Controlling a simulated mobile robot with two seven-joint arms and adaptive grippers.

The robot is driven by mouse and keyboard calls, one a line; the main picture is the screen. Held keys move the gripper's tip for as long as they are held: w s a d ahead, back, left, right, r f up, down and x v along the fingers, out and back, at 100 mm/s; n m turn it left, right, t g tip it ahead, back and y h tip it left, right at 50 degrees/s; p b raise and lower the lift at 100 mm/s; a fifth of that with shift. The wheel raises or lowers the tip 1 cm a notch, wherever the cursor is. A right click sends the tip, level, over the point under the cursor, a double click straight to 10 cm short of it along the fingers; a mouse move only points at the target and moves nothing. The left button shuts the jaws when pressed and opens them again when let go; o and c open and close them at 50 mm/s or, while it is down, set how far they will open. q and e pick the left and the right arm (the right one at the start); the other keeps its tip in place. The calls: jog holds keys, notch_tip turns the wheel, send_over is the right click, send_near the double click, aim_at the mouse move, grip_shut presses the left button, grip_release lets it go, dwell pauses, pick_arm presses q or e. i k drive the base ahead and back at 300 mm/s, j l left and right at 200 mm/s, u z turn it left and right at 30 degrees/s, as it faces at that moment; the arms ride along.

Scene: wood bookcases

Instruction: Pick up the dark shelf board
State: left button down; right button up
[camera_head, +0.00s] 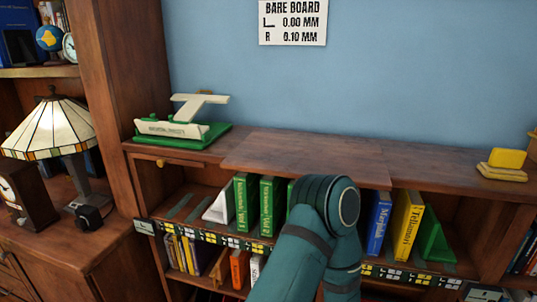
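A dark reddish-brown board (305,158) lies flat along the top of the low bookcase, under the blue wall. Its front edge runs above the shelf opening, and it looks bare. I cannot tell for sure that it is the shelf board of the task. A teal arm of mine rises from the bottom edge, right of the middle. Its rounded joint stands in front of the shelf and hides some of the books and part of the board's front edge. No gripper fingers show, so neither gripper is in view.
A white and green scale-like device (175,128) stands left of the board. Yellow blocks (503,164) lie at the far right. Below are green books (246,200), a blue book (379,222) and a yellow book (406,225). A lamp (52,130) stands left. A wall sign (293,22) reads "BARE BOARD".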

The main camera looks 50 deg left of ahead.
aim_at(291, 156)
jog(key=u, duration=1.4)
